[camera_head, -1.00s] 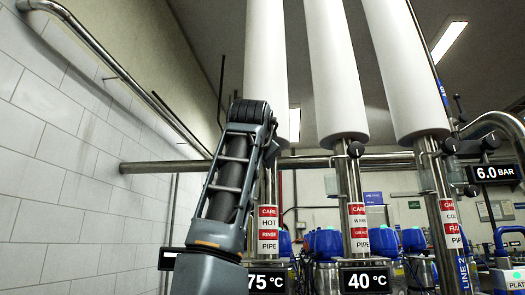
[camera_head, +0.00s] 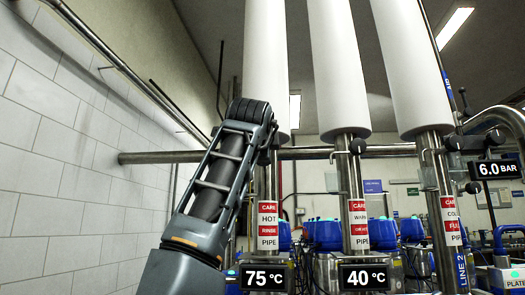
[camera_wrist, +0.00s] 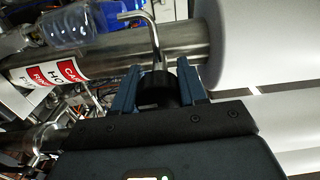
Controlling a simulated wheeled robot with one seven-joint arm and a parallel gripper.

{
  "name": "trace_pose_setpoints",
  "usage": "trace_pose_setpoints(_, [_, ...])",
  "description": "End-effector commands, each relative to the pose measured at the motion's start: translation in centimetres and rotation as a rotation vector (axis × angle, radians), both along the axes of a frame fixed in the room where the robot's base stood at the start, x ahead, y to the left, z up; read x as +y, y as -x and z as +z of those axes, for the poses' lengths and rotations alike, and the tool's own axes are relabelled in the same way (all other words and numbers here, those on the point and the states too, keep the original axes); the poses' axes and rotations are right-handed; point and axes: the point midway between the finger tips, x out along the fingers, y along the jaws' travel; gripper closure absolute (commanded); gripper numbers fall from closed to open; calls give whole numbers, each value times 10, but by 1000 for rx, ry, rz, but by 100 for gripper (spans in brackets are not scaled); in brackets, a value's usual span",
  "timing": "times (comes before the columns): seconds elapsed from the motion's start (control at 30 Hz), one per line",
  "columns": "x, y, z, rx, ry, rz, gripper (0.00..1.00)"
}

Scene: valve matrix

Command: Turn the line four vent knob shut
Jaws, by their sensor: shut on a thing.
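In the wrist view, my gripper (camera_wrist: 158,78) has its two blue-grey fingers on either side of a black round knob (camera_wrist: 157,93) and is shut on it. The knob sits on the side of a steel pipe (camera_wrist: 100,58) with a red and white label, below a white sleeve. A thin bent metal tube (camera_wrist: 150,32) rises beyond the knob. In the head view, the hot rinse pipe (camera_head: 268,185) stands just right of my arm, and my gripper and its knob are hidden behind the arm. I cannot read a line four mark.
A horizontal steel pipe (camera_head: 155,157) runs behind my arm. Displays reading 75 °C (camera_head: 264,278) and 40 °C (camera_head: 368,277) stand below. A tiled wall (camera_head: 60,170) is on the left.

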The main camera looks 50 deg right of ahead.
Motion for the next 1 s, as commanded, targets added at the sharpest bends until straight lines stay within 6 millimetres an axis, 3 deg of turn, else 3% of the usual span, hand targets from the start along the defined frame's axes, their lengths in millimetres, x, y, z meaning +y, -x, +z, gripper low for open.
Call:
trace_pose_setpoints(0.63, [-2,2,-1,-39,-33,-5,89])
trace_pose_setpoints(0.67, [-2,2,-1,-39,-33,-5,56])
trace_pose_setpoints(0.9, [-1,1,-1,-38,-31,-3,33])
trace_pose_setpoints(1.0, [-1,1,-1,-38,-31,-2,33])
